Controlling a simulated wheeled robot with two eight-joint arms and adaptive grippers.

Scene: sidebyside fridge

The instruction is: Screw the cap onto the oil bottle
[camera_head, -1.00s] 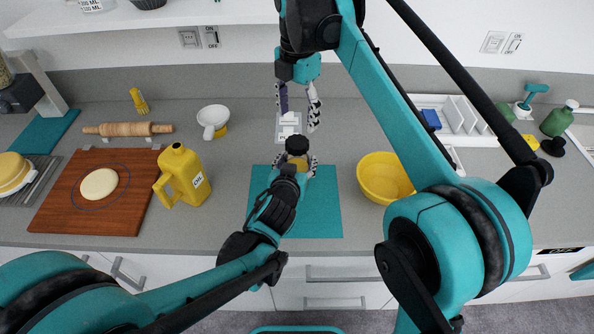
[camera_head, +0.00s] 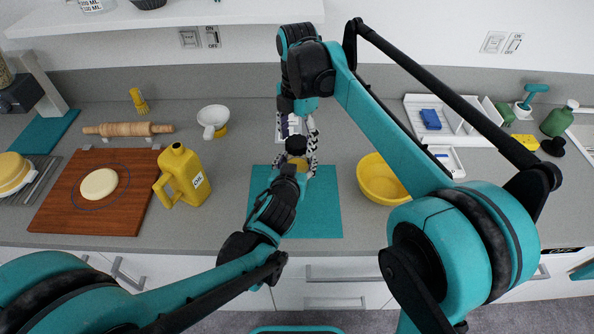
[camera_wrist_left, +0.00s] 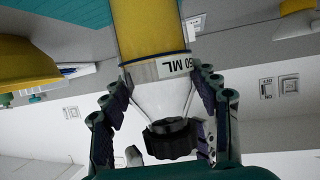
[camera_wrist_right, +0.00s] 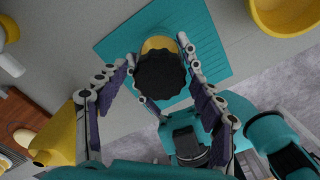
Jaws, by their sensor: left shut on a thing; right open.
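The oil bottle (camera_head: 294,164) is upright above the teal mat in the head view, with yellow oil and a clear, tapering neck. In the left wrist view the bottle (camera_wrist_left: 150,32) shows a "50 ML" label. My left gripper (camera_wrist_left: 162,74) is shut on it. The black ridged cap (camera_head: 296,144) is at the bottle's mouth; it also shows in the left wrist view (camera_wrist_left: 169,137). How far it is threaded cannot be told. My right gripper (camera_wrist_right: 158,49) is open above the bottle, its fingers on either side of the cap (camera_wrist_right: 160,76).
The teal mat (camera_head: 315,212) lies under the bottle. A yellow bowl (camera_head: 383,180) is to the right, and a yellow oil can (camera_head: 182,175) and wooden board (camera_head: 75,205) to the left.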

